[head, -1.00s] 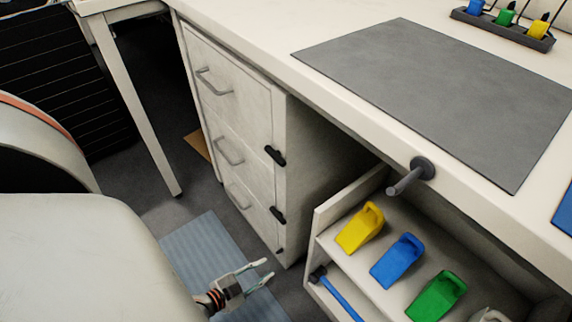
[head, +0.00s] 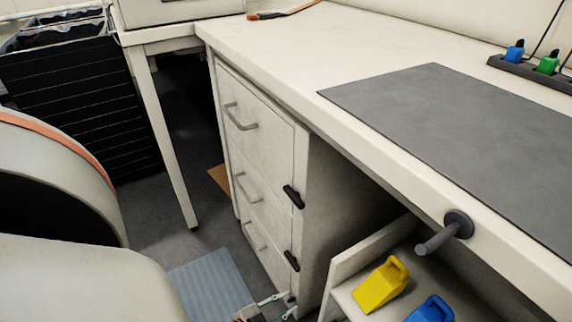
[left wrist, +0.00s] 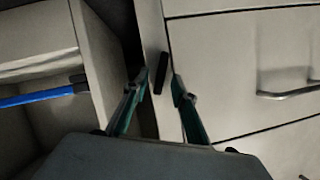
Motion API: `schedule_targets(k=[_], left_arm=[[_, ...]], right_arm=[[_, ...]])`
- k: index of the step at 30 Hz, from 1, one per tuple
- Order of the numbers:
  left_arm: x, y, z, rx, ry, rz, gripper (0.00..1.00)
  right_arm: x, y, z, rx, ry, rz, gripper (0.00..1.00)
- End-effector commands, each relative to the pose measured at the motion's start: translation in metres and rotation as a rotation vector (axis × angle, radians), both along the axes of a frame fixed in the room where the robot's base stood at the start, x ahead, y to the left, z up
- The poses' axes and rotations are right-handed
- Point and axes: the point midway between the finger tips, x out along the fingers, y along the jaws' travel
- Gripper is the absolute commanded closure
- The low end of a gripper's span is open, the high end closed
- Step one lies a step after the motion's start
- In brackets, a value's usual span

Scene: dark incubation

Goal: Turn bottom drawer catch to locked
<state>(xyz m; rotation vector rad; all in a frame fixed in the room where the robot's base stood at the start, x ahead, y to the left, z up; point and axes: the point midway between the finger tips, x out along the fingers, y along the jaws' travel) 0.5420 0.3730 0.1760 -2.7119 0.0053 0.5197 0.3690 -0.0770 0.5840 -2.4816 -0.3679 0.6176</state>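The white drawer cabinet (head: 262,150) stands under the bench, with three drawers and grey bar handles. The top catch (head: 293,196) and middle catch (head: 291,261) are black and lie slanted. The bottom drawer (head: 268,264) is closed. Its black catch (left wrist: 162,73) shows in the left wrist view, lengthwise along the cabinet's edge strip and slightly tilted. My left gripper (head: 284,303) is at the bottom edge of the head view by this catch. In the left wrist view its open fingers (left wrist: 160,78) stand either side of the catch, with no clear contact. My right gripper is not in view.
A compartment with a yellow scoop (head: 381,286) and a blue scoop (head: 431,309) is right of the cabinet. A grey knob (head: 446,232) juts from the bench edge. A blue bar (left wrist: 42,96) shows left of my fingers. A bluish mat (head: 210,285) lies on the floor.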

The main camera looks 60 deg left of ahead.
Motion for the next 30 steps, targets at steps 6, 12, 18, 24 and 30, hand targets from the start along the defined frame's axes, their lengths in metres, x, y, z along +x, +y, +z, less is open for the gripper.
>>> schedule_targets(k=[6,12,18,24,30], left_arm=[[0.0002,0.0001,0.0005,0.000,-0.001,0.000,1.00],[0.0001,0.0000,0.0005,0.001,-0.001,-0.001,1.00],[-0.0005,-0.0007,-0.0004,0.029,-0.002,0.003,1.00],[-0.0018,-0.0031,-0.0024,0.129,-0.009,0.005,1.00],[-0.0038,-0.0048,-0.0058,0.280,-0.018,0.005,1.00]], right_arm=[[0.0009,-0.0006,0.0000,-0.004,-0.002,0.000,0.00],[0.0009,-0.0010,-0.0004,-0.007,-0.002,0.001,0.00],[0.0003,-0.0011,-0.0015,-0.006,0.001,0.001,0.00],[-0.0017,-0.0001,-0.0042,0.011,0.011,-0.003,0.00],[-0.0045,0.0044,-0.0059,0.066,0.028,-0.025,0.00]])
